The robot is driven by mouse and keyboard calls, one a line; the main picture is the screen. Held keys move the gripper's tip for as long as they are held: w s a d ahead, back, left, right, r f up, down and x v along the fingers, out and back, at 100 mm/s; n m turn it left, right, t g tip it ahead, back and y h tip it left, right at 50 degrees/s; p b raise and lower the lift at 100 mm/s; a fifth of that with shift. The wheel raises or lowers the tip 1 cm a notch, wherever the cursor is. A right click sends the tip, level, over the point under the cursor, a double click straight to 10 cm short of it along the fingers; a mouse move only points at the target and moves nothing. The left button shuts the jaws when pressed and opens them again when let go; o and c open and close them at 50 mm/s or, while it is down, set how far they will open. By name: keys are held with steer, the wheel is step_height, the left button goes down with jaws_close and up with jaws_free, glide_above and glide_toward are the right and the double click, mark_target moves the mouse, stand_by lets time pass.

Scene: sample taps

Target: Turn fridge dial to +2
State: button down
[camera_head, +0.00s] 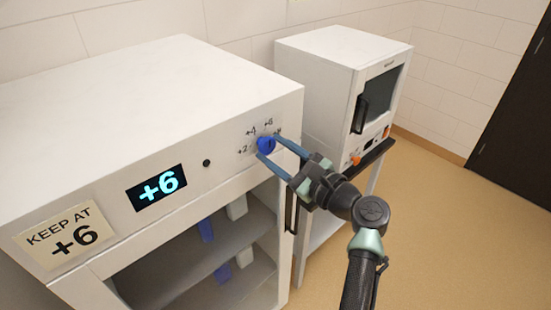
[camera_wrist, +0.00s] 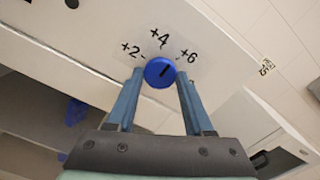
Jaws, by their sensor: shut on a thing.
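The blue fridge dial (camera_head: 266,145) sits on the white fridge's front panel, with printed marks +2, +4, +6 and +8 around it. In the wrist view the dial (camera_wrist: 160,71) has a dark pointer line slanting up and right, towards +6. The lit display (camera_head: 157,187) reads +6. My gripper (camera_head: 269,148) is shut on the dial, one blue finger on each side. In the wrist view both fingertips (camera_wrist: 160,76) flank the knob, and the +8 mark is not clear there.
A paper note (camera_head: 65,239) reading "KEEP AT +6" is on the panel's left end. A small black button (camera_head: 206,163) lies between display and dial. The fridge's open front shows shelves (camera_head: 235,236) below. A second white appliance (camera_head: 335,75) stands close on the right.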

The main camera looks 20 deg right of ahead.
steer(key=n+b, duration=0.2)
steer(key=n, duration=0.1)
steer(key=n+b, duration=0.1)
steer(key=shift+f+n+b, duration=0.25)
steer(key=shift+n+b, duration=0.05)
steer(key=shift+b, duration=0.1)
steer(key=n+b, duration=0.5)
steer(key=shift+n, duration=0.3)
steer(key=n+b, duration=0.5)
steer(key=shift+r, duration=0.1)
steer(key=shift+r+n+b, duration=0.15)
steer(key=shift+n+b, duration=1.2)
steer(key=shift+n, duration=0.25)
steer(key=shift+r, duration=0.1)
steer(key=shift+c, duration=1.6)
jaws_free()
